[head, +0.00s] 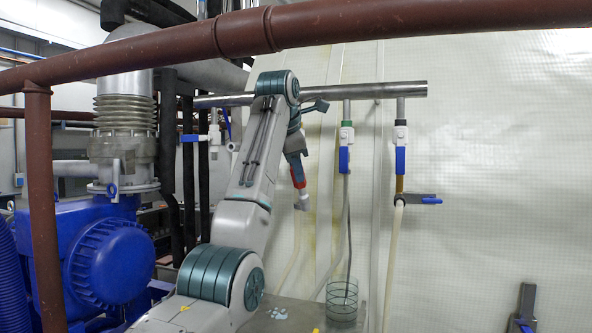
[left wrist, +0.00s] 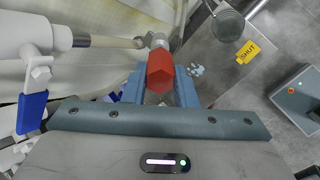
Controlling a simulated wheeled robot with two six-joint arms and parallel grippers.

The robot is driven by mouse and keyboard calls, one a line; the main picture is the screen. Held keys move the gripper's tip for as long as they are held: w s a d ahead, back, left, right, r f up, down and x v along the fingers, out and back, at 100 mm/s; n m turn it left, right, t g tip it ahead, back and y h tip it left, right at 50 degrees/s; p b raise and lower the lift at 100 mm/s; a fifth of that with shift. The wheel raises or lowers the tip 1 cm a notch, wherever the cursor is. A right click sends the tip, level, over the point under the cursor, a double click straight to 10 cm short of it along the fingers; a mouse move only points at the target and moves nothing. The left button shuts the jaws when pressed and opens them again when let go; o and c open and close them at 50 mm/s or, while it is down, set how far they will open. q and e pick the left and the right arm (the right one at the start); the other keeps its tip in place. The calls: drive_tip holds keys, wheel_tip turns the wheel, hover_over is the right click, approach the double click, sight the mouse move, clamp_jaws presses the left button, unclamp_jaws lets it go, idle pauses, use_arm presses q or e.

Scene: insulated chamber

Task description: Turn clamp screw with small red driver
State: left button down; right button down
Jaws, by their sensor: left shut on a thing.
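My left gripper (head: 297,160) hangs below the metal pipe, pointing down, with its blue fingers shut on the small red driver (head: 298,175). In the left wrist view, the red six-sided driver handle (left wrist: 160,72) sits between the two fingers of the left gripper (left wrist: 161,90). A pale fitting (head: 303,203) shows just below the driver in the head view. In the left wrist view a light metal piece (left wrist: 155,41) lies just beyond the handle, at the end of a pale hose (left wrist: 105,41). I cannot make out the clamp screw or whether the driver touches it.
Blue-handled valves (head: 400,160) hang from the metal pipe (head: 365,90). A glass jar (head: 342,300) stands low, with pale shards (left wrist: 196,70) near it. A yellow SHUT tag (left wrist: 248,52) lies on the grey surface. A brown pipe (head: 400,18) crosses overhead; a blue motor (head: 105,262) stands left.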

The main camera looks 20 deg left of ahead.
use_arm(q)
drive_tip(key=b+v, duration=0.2)
drive_tip(key=v, duration=0.3)
drive_tip(key=shift+f+b, duration=0.1)
drive_tip(key=shift+b, duration=0.25)
drive_tip(key=shift+w, duration=0.1)
idle(0.4)
